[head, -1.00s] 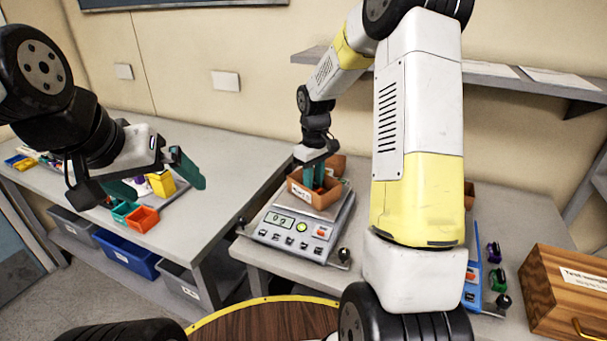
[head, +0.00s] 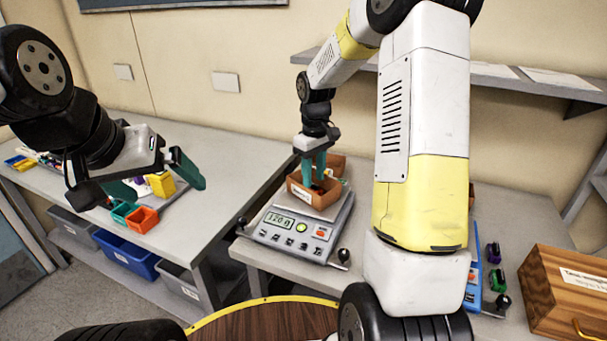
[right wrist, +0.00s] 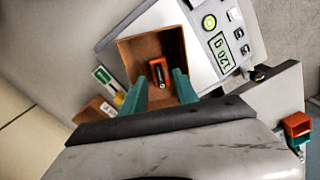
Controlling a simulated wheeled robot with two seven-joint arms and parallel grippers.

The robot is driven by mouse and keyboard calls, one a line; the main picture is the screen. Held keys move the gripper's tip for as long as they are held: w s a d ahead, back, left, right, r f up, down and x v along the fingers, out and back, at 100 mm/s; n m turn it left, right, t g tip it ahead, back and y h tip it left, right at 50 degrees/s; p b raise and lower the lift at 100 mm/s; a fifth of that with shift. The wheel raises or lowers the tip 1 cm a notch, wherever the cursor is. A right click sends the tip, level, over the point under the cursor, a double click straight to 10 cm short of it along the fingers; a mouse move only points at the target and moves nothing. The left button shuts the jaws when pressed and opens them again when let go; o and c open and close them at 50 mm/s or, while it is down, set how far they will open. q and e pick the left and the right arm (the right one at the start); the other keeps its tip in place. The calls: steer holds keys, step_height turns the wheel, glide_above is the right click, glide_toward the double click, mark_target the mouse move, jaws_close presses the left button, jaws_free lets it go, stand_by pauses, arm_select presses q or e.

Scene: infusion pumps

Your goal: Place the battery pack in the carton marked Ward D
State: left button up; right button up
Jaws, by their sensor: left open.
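The battery pack (right wrist: 159,73), orange and black, lies inside an open brown carton (right wrist: 128,57) in the right wrist view. The carton, also in the head view (head: 301,193), stands on a scale (head: 290,238); its label is too small to read. My right gripper (head: 314,178) is over this carton with its fingertips at the opening. In the right wrist view its green fingers (right wrist: 161,84) are apart, with the pack lying beyond them, not gripped. My left gripper (head: 160,188) is open and empty over the left table.
The scale display (right wrist: 221,53) reads 120 g. Another brown carton (head: 336,164) stands behind the first. Orange (head: 142,219) and teal bins sit on the left table. A wooden box (head: 565,290) is at right. My right arm hides part of the bench.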

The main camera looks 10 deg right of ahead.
mark_target(314, 184)
step_height(314, 184, up, 9)
steer(key=s+r+m+t, duration=0.3)
steer(key=s+r, duration=0.5)
steer(key=s, duration=0.3)
steer(key=s+a+m+t+y, duration=0.2)
steer(key=s+m+t, duration=0.1)
steer(key=s, duration=1)
steer(key=shift+s+r, duration=0.15)
steer(key=shift+r, duration=0.05)
